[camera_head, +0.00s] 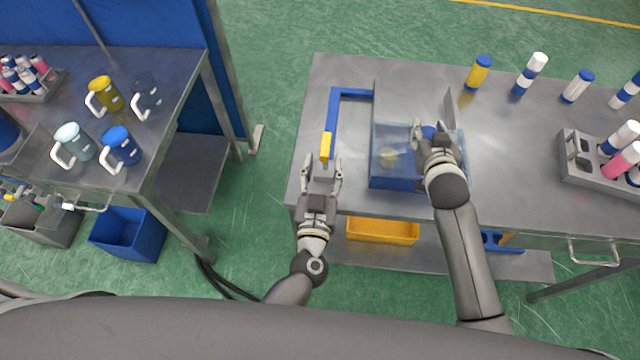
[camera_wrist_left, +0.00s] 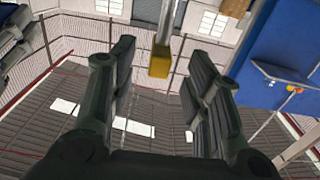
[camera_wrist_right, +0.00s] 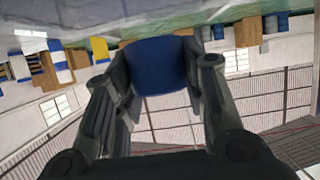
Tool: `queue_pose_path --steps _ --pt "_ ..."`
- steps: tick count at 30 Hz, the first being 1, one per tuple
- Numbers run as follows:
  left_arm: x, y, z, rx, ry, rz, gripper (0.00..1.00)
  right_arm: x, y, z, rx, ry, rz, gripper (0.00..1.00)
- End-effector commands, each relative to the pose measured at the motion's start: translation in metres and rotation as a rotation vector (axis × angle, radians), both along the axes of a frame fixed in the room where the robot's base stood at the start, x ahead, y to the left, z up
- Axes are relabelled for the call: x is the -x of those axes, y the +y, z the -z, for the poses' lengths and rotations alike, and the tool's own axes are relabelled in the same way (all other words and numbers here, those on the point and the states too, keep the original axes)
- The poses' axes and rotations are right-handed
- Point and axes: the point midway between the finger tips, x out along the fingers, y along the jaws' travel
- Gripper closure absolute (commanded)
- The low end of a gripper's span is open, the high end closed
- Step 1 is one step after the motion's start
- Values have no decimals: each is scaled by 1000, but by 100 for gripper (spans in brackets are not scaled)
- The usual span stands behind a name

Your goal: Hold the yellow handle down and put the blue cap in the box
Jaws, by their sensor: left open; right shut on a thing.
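The yellow handle (camera_head: 326,146) sits at the end of a blue arm on the left side of the metal table. My left gripper (camera_head: 321,172) is open just in front of it; in the left wrist view the yellow handle (camera_wrist_left: 160,62) lies beyond and between the spread fingers (camera_wrist_left: 160,95), apart from them. My right gripper (camera_head: 432,133) is shut on the blue cap (camera_head: 428,132), above the clear box with a blue base (camera_head: 400,183). In the right wrist view the blue cap (camera_wrist_right: 158,66) fills the space between the fingertips (camera_wrist_right: 160,85).
A grey rack (camera_head: 590,175) with cans is at the right. A yellow bin (camera_head: 383,231) sits below the table. Several mugs stand on the left table (camera_head: 180,75).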

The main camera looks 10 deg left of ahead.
Motion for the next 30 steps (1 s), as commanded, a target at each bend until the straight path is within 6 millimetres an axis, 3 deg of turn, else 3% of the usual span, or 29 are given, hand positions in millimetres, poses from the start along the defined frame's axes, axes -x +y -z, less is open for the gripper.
queue_pose_path --steps 3,10,24,30 --pt "-24 0 -1 0 -2 0 55 0 0 0 0 0 0 76" --pt "-53 0 0 -1 -1 2 55 0 0 0 0 0 0 76" --pt "-63 0 0 0 1 1 55 0 0 0 0 0 0 76" --pt "-63 0 0 0 1 1 81 0 0 0 0 0 0 76"
